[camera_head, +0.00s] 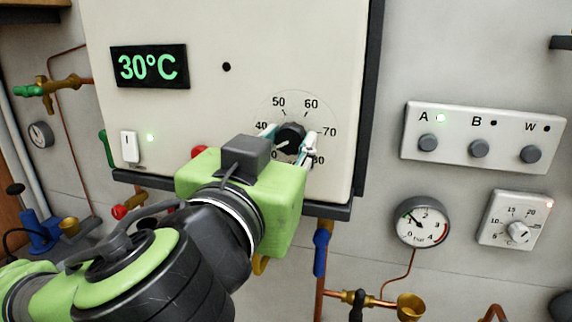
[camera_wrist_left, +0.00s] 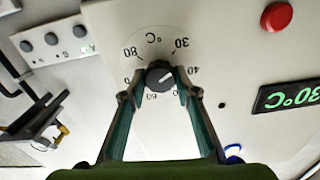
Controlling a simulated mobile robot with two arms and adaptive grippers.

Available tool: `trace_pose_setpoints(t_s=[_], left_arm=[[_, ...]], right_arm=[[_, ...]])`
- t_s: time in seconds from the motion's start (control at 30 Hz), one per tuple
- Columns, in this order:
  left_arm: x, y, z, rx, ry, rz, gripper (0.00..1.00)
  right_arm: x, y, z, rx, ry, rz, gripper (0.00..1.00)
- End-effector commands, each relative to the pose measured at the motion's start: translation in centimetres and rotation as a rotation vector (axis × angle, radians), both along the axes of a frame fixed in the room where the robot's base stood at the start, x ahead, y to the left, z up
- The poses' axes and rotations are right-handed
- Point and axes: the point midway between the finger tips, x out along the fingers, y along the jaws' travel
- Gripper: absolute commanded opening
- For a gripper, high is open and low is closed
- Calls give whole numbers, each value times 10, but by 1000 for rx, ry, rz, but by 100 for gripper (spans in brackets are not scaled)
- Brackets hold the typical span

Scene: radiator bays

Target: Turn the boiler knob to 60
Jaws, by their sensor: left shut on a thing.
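The black boiler knob (camera_head: 291,134) sits on the front of the cream boiler (camera_head: 215,95), inside a dial marked 30 to 80. My left gripper (camera_head: 290,143) is at the knob, with one finger on each side; it is shut on the knob. In the left wrist view the knob (camera_wrist_left: 158,74) appears upside down between the two fingertips (camera_wrist_left: 159,82). Its white pointer mark is toward the low end, near 30 to 40. The boiler display (camera_head: 149,66) reads 30°C. My gripper body hides the lower left of the dial. My right gripper is not in view.
A white switch (camera_head: 129,146) and a red button (camera_head: 199,152) are on the boiler's lower front. To the right are a panel with A, B and W buttons (camera_head: 480,135), a round gauge (camera_head: 422,221) and a small thermostat (camera_head: 515,219). A blue-handled valve (camera_head: 321,250) hangs below the boiler.

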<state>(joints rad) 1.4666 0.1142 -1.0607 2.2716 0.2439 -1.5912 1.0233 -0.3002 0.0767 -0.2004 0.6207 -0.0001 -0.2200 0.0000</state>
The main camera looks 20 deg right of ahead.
Motion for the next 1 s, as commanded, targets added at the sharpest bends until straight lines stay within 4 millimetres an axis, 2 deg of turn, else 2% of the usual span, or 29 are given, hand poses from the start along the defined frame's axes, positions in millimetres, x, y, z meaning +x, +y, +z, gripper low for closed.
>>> trace_pose_setpoints(t_s=[0.03,0.1,1.0], left_arm=[[1,0,-7,32,-19,2,7],[1,0,-5,89,-58,4,7],[2,1,-1,804,-541,11,7]], right_arm=[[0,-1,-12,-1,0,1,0],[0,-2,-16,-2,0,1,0],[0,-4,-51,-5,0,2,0]])
